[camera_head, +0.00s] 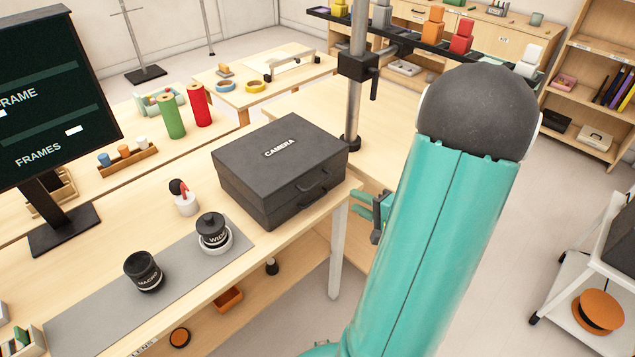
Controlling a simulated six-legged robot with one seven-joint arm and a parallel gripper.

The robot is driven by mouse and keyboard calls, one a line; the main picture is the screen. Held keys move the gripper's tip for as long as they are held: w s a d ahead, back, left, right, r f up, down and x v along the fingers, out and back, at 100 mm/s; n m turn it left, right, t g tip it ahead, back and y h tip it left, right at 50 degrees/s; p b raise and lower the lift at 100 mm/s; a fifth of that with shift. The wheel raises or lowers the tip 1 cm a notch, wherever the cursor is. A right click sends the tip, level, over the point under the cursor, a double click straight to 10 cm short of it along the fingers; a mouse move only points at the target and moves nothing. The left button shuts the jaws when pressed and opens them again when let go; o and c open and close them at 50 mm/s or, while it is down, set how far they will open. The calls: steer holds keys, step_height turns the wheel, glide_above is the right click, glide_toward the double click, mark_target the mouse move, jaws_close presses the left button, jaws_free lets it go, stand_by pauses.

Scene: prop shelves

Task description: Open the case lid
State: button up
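The case (272,184) is a dark grey box marked "CAMERA" at the right end of the wooden table. Its lid (255,145) is down. A handle (318,187) shows on its front right side, beside what look like latches. My gripper (372,210) is just right of the case's near right side, past the table edge, partly hidden behind my teal arm. A gap shows between it and the case. Its fingers are small and partly covered, so I cannot tell whether they are open.
A grey mat (100,315) holds a macro lens (144,272) and a wide lens (213,232). A metal pole with a clamp (358,66) rises behind the case. A monitor (50,100) stands at left.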

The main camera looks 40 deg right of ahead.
mark_target(320, 183)
steer(key=x, duration=1.3)
steer(key=shift+w+a, duration=0.1)
steer(key=shift+w, duration=0.1)
steer(key=shift+c, duration=0.2)
jaws_close()
